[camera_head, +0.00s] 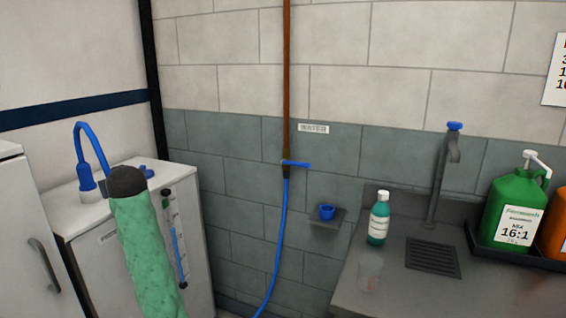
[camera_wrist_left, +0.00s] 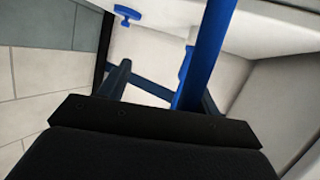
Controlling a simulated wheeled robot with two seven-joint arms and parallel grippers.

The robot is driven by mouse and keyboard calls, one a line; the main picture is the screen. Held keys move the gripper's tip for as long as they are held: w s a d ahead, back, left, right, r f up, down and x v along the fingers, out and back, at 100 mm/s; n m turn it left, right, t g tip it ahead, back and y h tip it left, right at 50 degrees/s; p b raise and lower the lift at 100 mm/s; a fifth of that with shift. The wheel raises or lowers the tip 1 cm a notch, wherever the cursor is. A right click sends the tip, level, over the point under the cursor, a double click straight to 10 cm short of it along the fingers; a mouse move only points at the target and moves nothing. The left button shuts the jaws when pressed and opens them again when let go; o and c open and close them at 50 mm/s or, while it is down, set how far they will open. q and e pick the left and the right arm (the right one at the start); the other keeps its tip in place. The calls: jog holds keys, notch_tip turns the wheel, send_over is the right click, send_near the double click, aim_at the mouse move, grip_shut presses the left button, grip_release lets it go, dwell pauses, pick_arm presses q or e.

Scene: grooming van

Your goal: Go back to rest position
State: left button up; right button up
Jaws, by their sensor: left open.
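My left arm in its green quilted sleeve rises from the lower left of the head view, its dark end over the front of the white cabinet (camera_head: 100,240). The jaws are hidden behind that end there. In the left wrist view my left gripper (camera_wrist_left: 158,85) is open, with its dark fingers apart. A blue curved tube (camera_head: 82,140) with a blue and white base stands on the cabinet top. In the left wrist view a blue bar (camera_wrist_left: 208,45) runs close to the fingers; I cannot tell whether it touches them. My right gripper is not in view.
A blue hose (camera_head: 277,240) hangs down the tiled wall. A small shelf (camera_head: 328,221) holds a blue cup. On the grey counter (camera_head: 400,290) stand a teal bottle (camera_head: 379,220), a clear cup (camera_head: 370,272), a tap (camera_head: 440,170) and a green jug (camera_head: 514,212).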

pick_arm(q)
jog(key=s+d+f+m+g+h+p, duration=0.15)
jog(key=s+d+f+m+h, duration=0.35)
jog(key=s+d+f, duration=0.7)
jog(key=s+d+f+m+g+h+p, duration=0.15)
jog(key=s+d+f+m+h, duration=0.25)
jog(key=s+d+f, duration=0.75)
jog(key=s+d+f+g+p, duration=0.1)
jog(key=s+d+f+g, duration=0.1)
jog(key=s+f, duration=0.4)
jog(key=s+d+f+m+g+h+p, duration=0.1)
jog(key=s+d+f+g, duration=0.1)
jog(key=s+f, duration=0.5)
jog(key=s+d+f+m+g+p, duration=0.1)
jog(key=s+d+f, duration=0.3)
jog(key=s, duration=1.1)
notch_tip(320, 180, down, 2)
jog(key=shift+s+f+g, duration=0.15)
jog(key=shift+f+g, duration=0.1)
jog(key=shift+g, duration=0.45)
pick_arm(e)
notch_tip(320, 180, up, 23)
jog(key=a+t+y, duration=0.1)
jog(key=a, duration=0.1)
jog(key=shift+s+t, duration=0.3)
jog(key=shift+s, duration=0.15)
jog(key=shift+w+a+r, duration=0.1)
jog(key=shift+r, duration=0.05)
